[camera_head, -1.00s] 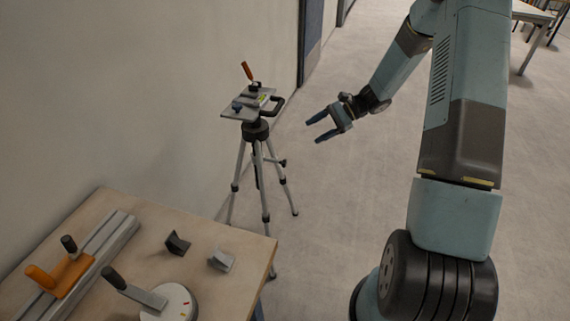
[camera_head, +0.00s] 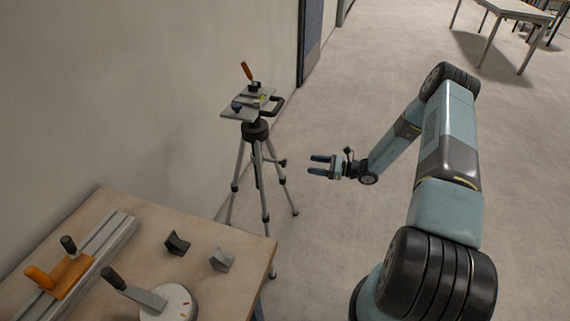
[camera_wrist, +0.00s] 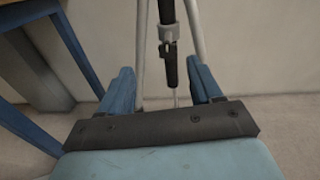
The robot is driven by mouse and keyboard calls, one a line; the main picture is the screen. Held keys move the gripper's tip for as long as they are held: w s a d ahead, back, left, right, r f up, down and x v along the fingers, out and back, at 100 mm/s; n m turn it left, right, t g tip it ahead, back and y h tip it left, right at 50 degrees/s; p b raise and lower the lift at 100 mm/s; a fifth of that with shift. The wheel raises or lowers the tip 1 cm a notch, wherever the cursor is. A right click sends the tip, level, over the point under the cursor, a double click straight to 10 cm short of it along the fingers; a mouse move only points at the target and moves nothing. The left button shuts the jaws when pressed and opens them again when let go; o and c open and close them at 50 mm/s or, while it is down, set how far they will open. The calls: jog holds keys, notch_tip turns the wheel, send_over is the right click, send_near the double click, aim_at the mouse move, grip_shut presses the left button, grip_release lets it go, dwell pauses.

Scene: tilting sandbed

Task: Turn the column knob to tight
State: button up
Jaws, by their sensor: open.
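The tripod (camera_head: 264,200) stands on the floor by the wall, with a plate on its top. A small dark column knob (camera_head: 283,162) sticks out to the right of its centre column, below the head. In the wrist view a grey collar with a small knob (camera_wrist: 168,48) shows on the dark column, between and beyond my fingers. My gripper (camera_head: 315,165) is open and empty, to the right of the knob at about its height in the head view, apart from it. Its blue fingers point toward the tripod. The knob's setting is too small to read.
A wooden bench (camera_head: 200,232) at lower left holds an orange clamp on a rail (camera_head: 62,275), a dial with a black-handled lever (camera_head: 168,303) and two small blocks. Blue bench legs (camera_wrist: 75,48) show left in the wrist view.

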aim_at(285, 163)
jog(key=shift+m+t, duration=0.7)
jog(key=f+x, duration=0.1)
jog(key=x, duration=0.3)
jog(key=f+x, duration=0.1)
jog(key=x, duration=0.4)
jog(key=f+x, duration=0.1)
jog(key=x, duration=0.3)
jog(key=shift+w+a, duration=0.25)
jog(key=c, duration=0.9)
jog(key=shift+d, duration=0.15)
jog(key=shift+c, duration=0.4)
